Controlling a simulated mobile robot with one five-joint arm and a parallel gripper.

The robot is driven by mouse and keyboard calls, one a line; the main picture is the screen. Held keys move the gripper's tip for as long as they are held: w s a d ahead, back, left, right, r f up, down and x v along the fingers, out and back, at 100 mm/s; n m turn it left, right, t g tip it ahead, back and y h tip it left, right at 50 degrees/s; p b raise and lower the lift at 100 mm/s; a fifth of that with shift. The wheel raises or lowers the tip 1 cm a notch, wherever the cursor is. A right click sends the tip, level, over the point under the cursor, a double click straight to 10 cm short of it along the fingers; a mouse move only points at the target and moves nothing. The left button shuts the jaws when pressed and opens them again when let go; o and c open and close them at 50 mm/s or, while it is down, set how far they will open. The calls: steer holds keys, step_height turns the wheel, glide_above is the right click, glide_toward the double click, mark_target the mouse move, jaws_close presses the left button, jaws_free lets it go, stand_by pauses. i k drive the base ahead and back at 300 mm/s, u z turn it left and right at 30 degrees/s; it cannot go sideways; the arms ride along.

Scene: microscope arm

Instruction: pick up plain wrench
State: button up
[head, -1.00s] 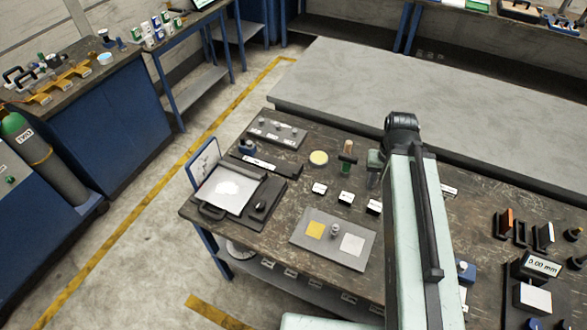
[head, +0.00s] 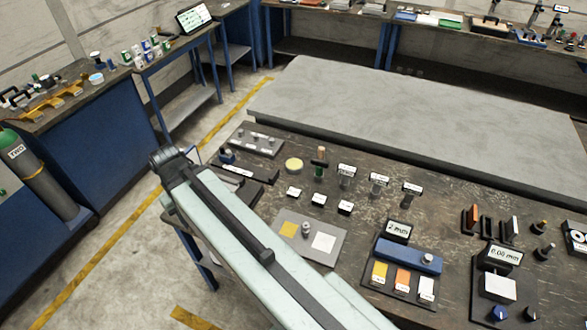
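I cannot pick out a plain wrench in the head view. The near dark workbench (head: 420,215) carries many small items, but none shows clearly as a wrench. My pale arm crosses the lower middle of the view up to a dark joint at the left. My gripper does not show, so whether it holds anything cannot be seen. The arm hides the left front part of the workbench.
Behind the bench is a large grey slab (head: 400,120). A blue bench with tools (head: 90,130) and a gas cylinder (head: 40,175) stand left. A blue block on a stand (head: 408,255) and a gauge box (head: 497,285) are on the workbench. Floor is clear at left.

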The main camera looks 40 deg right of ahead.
mark_target(320, 164)
steer(key=u, duration=0.15)
steer(key=i, duration=1)
steer(key=z, duration=0.1)
